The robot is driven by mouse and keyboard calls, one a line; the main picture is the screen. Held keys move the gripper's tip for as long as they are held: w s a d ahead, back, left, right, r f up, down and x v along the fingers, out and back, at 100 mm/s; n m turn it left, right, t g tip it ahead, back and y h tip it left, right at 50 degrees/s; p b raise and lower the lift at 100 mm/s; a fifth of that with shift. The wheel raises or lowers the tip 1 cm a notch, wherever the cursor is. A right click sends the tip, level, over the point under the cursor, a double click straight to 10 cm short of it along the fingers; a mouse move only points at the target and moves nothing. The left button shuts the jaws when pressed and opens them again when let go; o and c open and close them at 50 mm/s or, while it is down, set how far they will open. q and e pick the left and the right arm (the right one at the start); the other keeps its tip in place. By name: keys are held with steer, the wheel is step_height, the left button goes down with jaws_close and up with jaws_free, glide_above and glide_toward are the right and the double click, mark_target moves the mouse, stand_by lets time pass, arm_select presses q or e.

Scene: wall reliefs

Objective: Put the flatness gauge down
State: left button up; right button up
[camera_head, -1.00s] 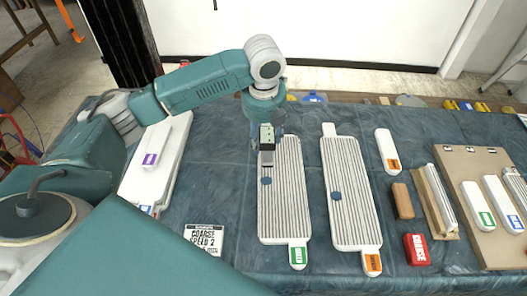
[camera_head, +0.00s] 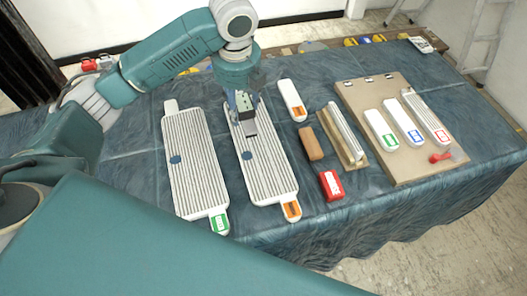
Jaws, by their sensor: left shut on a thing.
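My left gripper (camera_head: 243,103) comes down from above at the far end of the ribbed white panel with the orange tag (camera_head: 266,165). It is shut on a small grey and dark piece, which looks like the flatness gauge (camera_head: 250,128). The gauge shows just below the fingers, over the panel's ribs; I cannot tell whether it touches them. The fingers hide part of it. A second ribbed white panel with a green tag (camera_head: 195,165) lies to the left. Each panel bears a blue round spot. My right gripper is not in view.
Right of the panels lie a white piece with an orange label (camera_head: 292,100), a brown block (camera_head: 312,144), a red block (camera_head: 331,186) and a wooden holder (camera_head: 346,140). A tan board (camera_head: 385,95) with several white labelled pieces lies farther right. The cloth's (camera_head: 470,110) right end is mostly clear.

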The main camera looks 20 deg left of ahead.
arm_select(q)
step_height(320, 180, down, 15)
steer(key=shift+s+a+f+p, duration=0.15)
steer(key=shift+f+p, duration=0.05)
steer(key=shift+p, duration=1)
step_height(320, 180, down, 4)
steer(key=shift+p, duration=0.3)
steer(key=shift+f, duration=0.15)
steer(key=o, duration=1.4)
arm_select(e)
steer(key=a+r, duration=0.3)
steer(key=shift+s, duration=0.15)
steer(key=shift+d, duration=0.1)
